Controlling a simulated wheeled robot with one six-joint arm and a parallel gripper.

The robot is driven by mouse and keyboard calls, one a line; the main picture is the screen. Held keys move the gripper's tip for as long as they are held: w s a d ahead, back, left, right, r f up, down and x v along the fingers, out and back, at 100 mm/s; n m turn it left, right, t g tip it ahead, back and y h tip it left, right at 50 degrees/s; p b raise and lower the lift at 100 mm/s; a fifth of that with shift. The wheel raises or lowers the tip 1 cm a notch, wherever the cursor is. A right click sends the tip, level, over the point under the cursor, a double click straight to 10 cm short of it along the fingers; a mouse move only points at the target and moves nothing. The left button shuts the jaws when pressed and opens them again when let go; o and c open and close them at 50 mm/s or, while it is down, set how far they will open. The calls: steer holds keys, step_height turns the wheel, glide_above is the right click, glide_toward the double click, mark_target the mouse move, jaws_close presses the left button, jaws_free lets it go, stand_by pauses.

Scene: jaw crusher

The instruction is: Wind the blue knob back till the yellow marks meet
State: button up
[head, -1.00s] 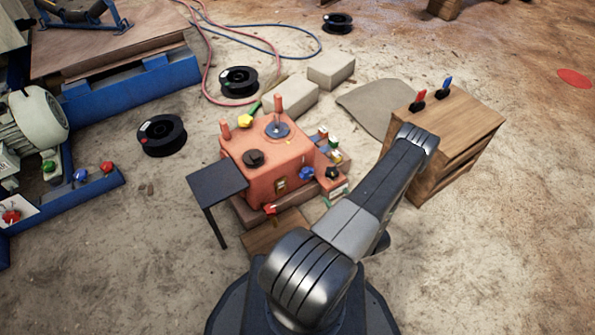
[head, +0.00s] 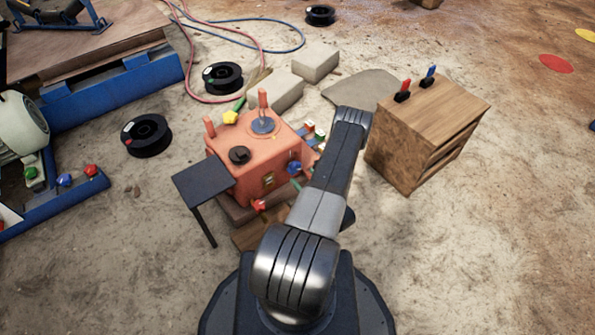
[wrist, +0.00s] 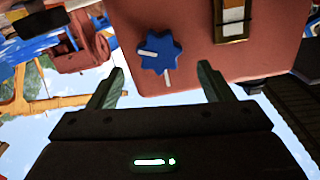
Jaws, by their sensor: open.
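The blue knob (head: 294,168) is on the front right of the orange-red machine box (head: 240,176). In the wrist view the lobed blue knob (wrist: 162,58) carries a pale pointer mark on its left side. A second pale mark (wrist: 167,78) lies at the knob's lower edge. The two marks point in clearly different directions and do not line up; their yellow colour is hard to tell. My gripper (wrist: 161,70) is open and empty, its fingers on either side of the knob, apart from it. In the head view my arm hides the gripper.
A black side table (head: 200,182) stands left of the box, and a wooden cabinet (head: 400,140) with red and blue levers stands to the right. A red knob (head: 258,205) sits low on the box front. A brass-coloured latch (wrist: 232,20) is near the blue knob.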

mark_target(296, 169)
steer(key=shift+x, duration=2.5)
steer(key=shift+c, duration=0.2)
steer(key=c, duration=0.9)
